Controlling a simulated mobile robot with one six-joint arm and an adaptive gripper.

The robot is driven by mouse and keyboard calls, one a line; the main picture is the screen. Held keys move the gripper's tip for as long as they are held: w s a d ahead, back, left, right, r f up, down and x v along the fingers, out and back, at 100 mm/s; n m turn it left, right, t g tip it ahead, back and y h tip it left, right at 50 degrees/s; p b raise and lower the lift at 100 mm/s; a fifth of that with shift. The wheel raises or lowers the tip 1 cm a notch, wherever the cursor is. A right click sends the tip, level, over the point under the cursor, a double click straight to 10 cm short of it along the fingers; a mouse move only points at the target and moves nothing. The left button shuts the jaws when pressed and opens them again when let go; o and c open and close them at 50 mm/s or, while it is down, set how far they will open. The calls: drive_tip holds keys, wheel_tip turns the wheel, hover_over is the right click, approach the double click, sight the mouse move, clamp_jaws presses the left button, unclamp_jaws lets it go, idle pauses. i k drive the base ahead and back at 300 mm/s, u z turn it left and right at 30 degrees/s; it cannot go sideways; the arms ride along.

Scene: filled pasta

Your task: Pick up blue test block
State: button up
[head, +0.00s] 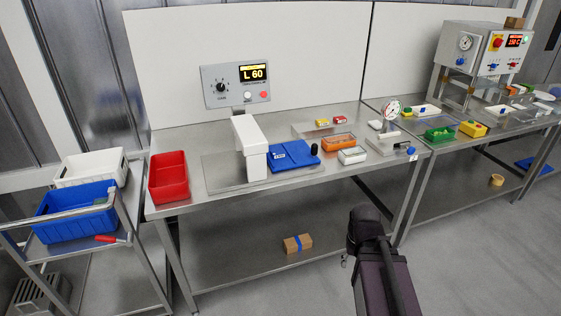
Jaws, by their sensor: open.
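No plain blue test block can be told apart for certain in the head view. A blue, flat, block-like piece (287,162) with a small white label lies on the near bench, right of a white press-like arm (249,146). A dark knob stands at its right end. My dark arm rises from the bottom edge, right of centre, in front of the bench. My gripper cannot be made out.
The steel bench (222,196) also carries a red bin (168,176), an orange tray (338,143) and a dial gauge (391,108). A trolley with a blue bin (75,214) stands left. A blue-banded brown box (298,243) lies on the lower shelf.

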sight(278, 153)
drive_tip(key=k, duration=0.3)
drive_tip(key=z, duration=0.25)
drive_tip(key=i, duration=1.5)
drive_tip(key=u, duration=0.5)
